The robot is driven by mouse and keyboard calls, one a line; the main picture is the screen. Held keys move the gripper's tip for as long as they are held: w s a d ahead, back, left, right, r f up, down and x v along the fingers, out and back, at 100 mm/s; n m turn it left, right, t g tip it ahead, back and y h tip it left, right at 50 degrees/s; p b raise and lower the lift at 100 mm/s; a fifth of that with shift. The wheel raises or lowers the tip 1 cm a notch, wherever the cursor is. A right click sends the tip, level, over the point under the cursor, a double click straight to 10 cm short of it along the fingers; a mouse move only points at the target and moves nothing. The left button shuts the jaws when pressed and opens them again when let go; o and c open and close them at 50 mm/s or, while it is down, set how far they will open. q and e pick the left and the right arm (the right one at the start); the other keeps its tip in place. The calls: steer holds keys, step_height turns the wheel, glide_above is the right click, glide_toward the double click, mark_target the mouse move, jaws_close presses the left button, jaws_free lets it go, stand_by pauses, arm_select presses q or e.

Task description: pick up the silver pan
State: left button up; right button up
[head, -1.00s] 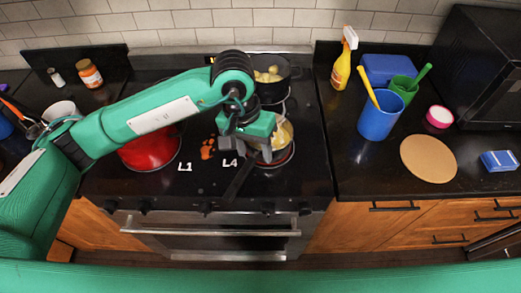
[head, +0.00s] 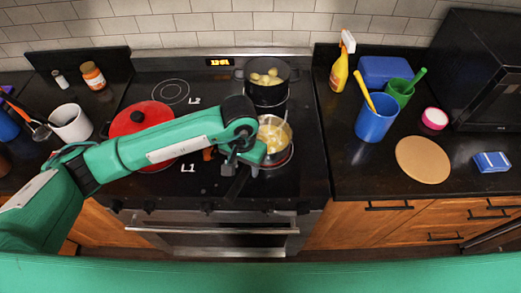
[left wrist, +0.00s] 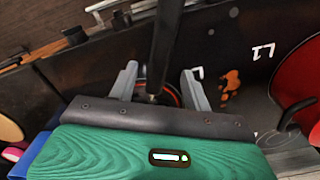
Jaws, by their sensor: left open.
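The silver pan (head: 275,137), with yellow food in it, sits on the front right burner. Its black handle (head: 237,186) points toward the front left, near the stove's front edge. My left gripper (head: 234,164) is at the pan's left side, over the handle, and partly hides where handle and pan join. In the left wrist view the left gripper (left wrist: 160,73) is open. The black handle (left wrist: 165,45) shows between its two grey fingers, and I cannot tell if they touch it. The pan's bowl is mostly hidden there. My right gripper is not in view.
A black pot of potatoes (head: 267,93) stands behind the pan. A red-lidded pot (head: 138,118) is on the left, under my left arm. A blue cup (head: 376,120), a spray bottle (head: 341,66) and a round board (head: 423,160) are on the right counter.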

mark_target(246, 170)
arm_select(q)
step_height(246, 170, down, 3)
steer(key=shift+d+r+p, duration=0.1)
steer(key=shift+d+p, duration=0.05)
steer(key=shift+p, duration=0.95)
steer(key=shift+f, duration=0.8)
jaws_close()
steer(key=shift+r, duration=0.1)
